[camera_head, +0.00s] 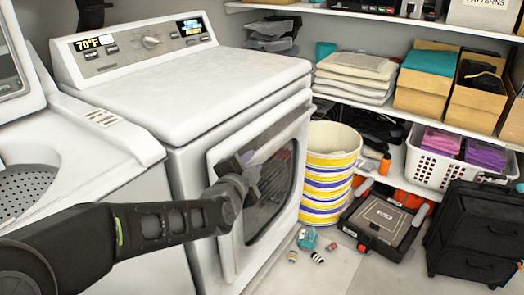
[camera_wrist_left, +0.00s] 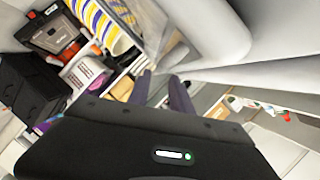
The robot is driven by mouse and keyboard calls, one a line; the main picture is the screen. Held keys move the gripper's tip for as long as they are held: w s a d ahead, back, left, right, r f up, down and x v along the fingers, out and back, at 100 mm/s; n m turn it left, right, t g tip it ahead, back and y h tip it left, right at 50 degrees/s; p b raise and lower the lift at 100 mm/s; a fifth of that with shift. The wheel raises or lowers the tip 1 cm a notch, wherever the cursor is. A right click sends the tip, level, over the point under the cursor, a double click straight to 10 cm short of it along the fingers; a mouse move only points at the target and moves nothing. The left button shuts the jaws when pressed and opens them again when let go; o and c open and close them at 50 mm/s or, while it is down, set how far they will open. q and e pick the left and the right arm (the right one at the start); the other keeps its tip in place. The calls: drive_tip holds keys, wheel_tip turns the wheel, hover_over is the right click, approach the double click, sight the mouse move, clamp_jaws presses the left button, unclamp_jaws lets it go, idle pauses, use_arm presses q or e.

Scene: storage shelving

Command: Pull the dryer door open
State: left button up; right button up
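The white dryer (camera_head: 190,95) stands at the centre left in the head view. Its door (camera_head: 225,240) is on the front, with a white frame around a dark window (camera_head: 277,212). I cannot tell whether the door is fully closed or slightly ajar. My left gripper (camera_head: 254,170) is in front of the door's upper part and hides some of the frame and window. In the left wrist view its two dark fingers (camera_wrist_left: 162,90) are apart, with nothing clearly held between them. White dryer surfaces lie close to the fingertips; contact cannot be told. My right gripper is not in view.
A striped basket (camera_head: 329,165) stands right beside the dryer. A black toolbox (camera_head: 383,220) and small items (camera_head: 309,240) lie on the floor. A black drawer unit (camera_head: 475,235) is at the right. A washer (camera_head: 100,150) adjoins on the left. Some floor ahead is clear.

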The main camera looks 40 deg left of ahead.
sight(257, 156)
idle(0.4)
use_arm(q)
drive_tip(key=b+x, duration=0.1)
drive_tip(key=x, duration=0.6)
drive_tip(key=shift+w+a+f, duration=0.1)
drive_tip(key=shift+w, duration=0.3)
drive_tip(key=shift+c, duration=0.4)
clamp_jaws()
idle(0.7)
